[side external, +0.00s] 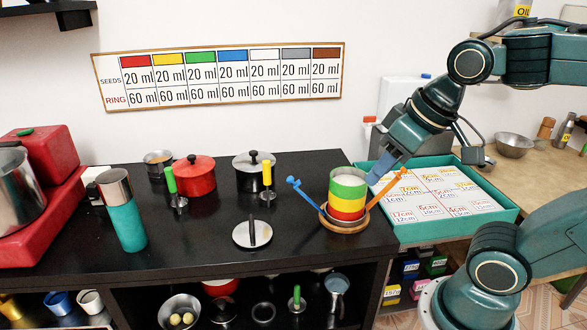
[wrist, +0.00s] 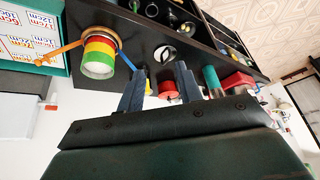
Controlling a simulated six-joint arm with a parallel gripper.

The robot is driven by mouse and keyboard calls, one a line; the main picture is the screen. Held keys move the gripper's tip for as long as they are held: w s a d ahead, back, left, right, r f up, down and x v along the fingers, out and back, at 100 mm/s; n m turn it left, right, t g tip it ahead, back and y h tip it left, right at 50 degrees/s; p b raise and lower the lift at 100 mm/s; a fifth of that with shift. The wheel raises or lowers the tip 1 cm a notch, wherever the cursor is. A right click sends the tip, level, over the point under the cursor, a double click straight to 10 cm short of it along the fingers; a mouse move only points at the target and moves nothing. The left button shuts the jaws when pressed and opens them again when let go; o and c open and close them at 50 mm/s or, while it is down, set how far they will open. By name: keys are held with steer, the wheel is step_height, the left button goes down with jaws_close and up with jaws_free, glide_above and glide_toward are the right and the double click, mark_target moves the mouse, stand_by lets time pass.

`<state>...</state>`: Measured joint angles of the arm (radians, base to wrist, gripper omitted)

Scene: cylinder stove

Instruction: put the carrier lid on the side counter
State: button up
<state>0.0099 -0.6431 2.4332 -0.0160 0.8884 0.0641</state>
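A stack of green, yellow and red round containers (side external: 348,196) stands upright on a round base on the black counter; its top looks white. It also shows in the wrist view (wrist: 98,50). A flat round lid with an upright handle (side external: 252,234) lies on the black counter left of the stack; it shows in the wrist view too (wrist: 165,53). I cannot tell which is the carrier lid. A wooden counter (side external: 551,165) is at the right. My gripper (side external: 376,176) is just right of the stack's top; its fingers (wrist: 160,85) are apart with nothing between them.
Blue (side external: 308,193) and orange (side external: 387,188) arms flank the stack. A teal-rimmed tray with number cards (side external: 510,214) lies to the right. A red pot (side external: 194,178), a dark pot (side external: 250,183) and a teal flask (side external: 124,220) stand left. The black counter's front middle is mostly clear.

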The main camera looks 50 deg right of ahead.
steer(key=shift+s+f+n, duration=0.15)
steer(key=shift+s+f, duration=0.05)
steer(key=shift+s, duration=0.45)
steer(key=shift+s+f+n, duration=0.15)
steer(key=shift+s+f, duration=0.05)
steer(key=shift+s, duration=0.45)
